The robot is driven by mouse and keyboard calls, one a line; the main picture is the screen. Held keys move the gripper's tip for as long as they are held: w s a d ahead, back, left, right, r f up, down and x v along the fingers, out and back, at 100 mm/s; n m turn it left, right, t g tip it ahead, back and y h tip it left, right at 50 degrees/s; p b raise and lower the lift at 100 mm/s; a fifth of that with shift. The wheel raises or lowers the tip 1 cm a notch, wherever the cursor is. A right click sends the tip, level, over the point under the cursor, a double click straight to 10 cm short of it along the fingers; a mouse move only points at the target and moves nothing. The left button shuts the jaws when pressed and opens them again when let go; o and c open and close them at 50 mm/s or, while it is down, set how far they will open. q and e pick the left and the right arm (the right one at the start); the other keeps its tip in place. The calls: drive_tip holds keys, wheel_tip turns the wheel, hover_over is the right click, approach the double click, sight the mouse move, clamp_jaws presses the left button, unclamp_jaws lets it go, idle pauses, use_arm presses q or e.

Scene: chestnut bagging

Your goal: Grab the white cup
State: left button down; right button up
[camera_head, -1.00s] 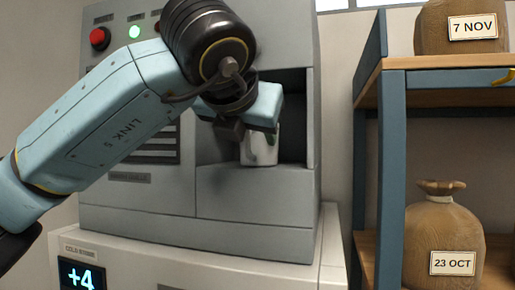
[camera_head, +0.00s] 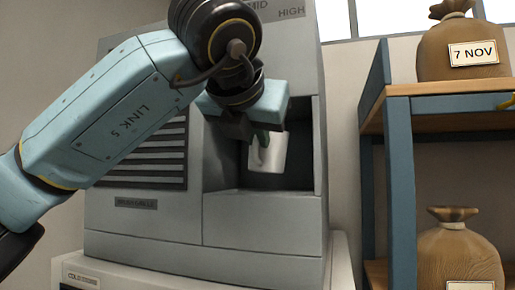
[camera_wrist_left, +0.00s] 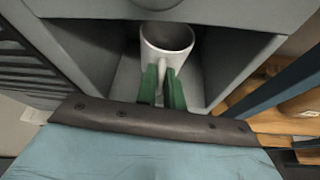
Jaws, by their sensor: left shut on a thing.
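The white cup (camera_head: 276,156) is in the recess of the grey machine, its base a little above the recess floor. It also shows in the left wrist view (camera_wrist_left: 168,38), upright with its open mouth visible and its handle toward my gripper. My left gripper (camera_head: 262,140) reaches in from the left. Its green fingers, seen in the left wrist view (camera_wrist_left: 163,84), are shut on the cup's handle from both sides. The cup's inside looks empty. My right gripper is in neither view.
The recess walls of the grey machine (camera_head: 262,222) stand close around the cup on the left, right and back; the front is open. A blue-framed shelf (camera_head: 400,160) on the right holds sacks, one labelled 7 NOV (camera_head: 463,50).

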use_arm(q)
drive_tip(key=s+a+b, duration=0.3)
drive_tip(key=s+b, duration=0.2)
drive_tip(key=s, duration=1.1)
drive_tip(key=shift+s+a, duration=0.15)
drive_tip(key=shift+a, duration=0.25)
idle(1.4)
idle(1.2)
